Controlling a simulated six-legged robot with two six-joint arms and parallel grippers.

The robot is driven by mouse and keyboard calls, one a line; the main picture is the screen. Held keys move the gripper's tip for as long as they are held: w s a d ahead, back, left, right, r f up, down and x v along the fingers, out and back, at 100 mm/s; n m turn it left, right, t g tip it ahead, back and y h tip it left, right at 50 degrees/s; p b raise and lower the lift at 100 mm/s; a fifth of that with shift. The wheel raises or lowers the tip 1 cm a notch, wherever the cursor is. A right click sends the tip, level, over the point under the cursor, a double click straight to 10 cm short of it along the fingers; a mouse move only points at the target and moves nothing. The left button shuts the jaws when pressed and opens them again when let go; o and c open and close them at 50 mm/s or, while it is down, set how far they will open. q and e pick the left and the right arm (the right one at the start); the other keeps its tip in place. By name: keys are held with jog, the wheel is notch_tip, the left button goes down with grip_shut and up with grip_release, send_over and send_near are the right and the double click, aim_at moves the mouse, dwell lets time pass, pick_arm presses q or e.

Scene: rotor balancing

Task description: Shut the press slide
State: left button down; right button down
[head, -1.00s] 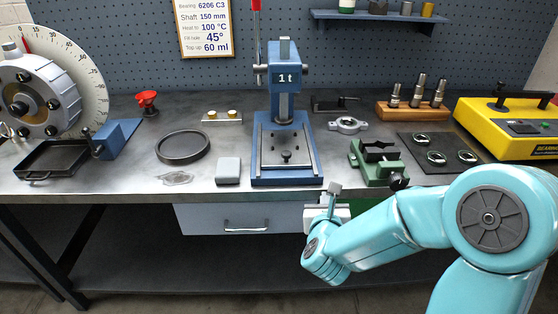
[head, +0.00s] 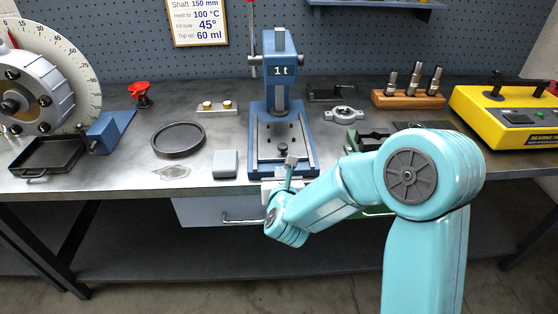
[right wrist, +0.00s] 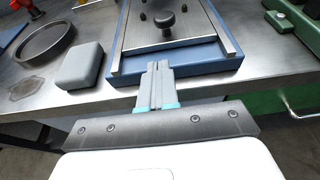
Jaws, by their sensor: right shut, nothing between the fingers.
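The blue press (head: 282,90) marked "1 t" stands on the bench. Its slide (head: 283,133) is a grey plate with a dark knob (head: 283,149) in the blue base frame. In the right wrist view the slide plate (right wrist: 150,30) with its black knob (right wrist: 167,20) lies beyond the fingers, between metal rails. My right gripper (head: 291,160) is at the front edge of the press base; its fingers (right wrist: 157,70) are together and empty, pointing at the base's front rim. Whether they touch the rim is unclear. My left gripper is not in view.
A grey block (head: 226,164) and a dark ring (head: 179,139) lie left of the press. A green vise, partly hidden by my arm, is on its right (head: 353,140). A yellow heater (head: 508,118) stands far right. A drawer handle (right wrist: 297,108) protrudes below the bench.

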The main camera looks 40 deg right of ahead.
aim_at(278, 157)
jog(key=w+d, duration=0.1)
jog(key=w, duration=0.1)
jog(key=w+d+p, duration=0.1)
jog(key=shift+w+d, duration=0.15)
jog(key=shift+w, duration=0.25)
jog(key=shift+f, duration=0.1)
jog(key=b+x, duration=0.1)
jog(key=x, duration=0.1)
jog(key=r+b+x, duration=0.1)
jog(key=x, duration=0.1)
jog(key=shift+w+d, duration=0.1)
jog(key=shift+w, duration=0.05)
jog(key=shift+w+d, duration=0.15)
jog(key=shift+w, duration=0.15)
jog(key=shift+r, duration=0.25)
jog(key=shift+f, duration=0.15)
